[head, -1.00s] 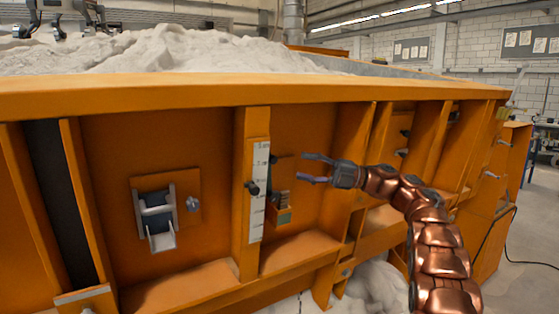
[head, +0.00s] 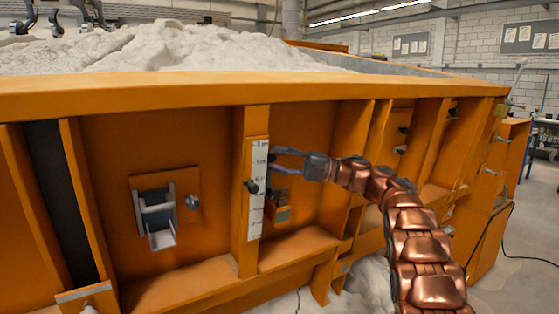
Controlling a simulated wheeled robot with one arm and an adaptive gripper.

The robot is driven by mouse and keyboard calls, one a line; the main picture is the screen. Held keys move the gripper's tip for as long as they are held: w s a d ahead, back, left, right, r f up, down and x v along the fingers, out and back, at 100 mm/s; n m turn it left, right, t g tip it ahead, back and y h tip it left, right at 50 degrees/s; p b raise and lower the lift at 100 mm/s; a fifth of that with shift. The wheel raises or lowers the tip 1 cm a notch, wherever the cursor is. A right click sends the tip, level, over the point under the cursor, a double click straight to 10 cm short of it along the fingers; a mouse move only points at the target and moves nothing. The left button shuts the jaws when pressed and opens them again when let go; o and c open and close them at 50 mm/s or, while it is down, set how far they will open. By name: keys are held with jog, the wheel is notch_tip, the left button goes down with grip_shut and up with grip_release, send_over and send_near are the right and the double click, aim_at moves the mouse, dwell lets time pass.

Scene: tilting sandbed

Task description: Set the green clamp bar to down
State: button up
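A small green piece (head: 283,214), which may be the green clamp bar, shows low on a small orange plate just right of the white scale strip. Dark parts (head: 276,196) sit right above it; their shape and setting are too small to tell. My gripper (head: 274,159) points left, in front of the upper part of that plate and above the green piece. Its two thin fingers are apart with nothing seen between them. The fingertips are close to the scale post's right edge; I cannot tell whether they touch anything.
The white scale strip (head: 257,190) with a black knob (head: 251,187) is on an upright orange post. A pale metal bracket (head: 158,215) and a round knob (head: 192,202) are on the left panel. Orange ribs divide the wall. Sand (head: 190,48) fills the bed above.

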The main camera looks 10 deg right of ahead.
grip_shut()
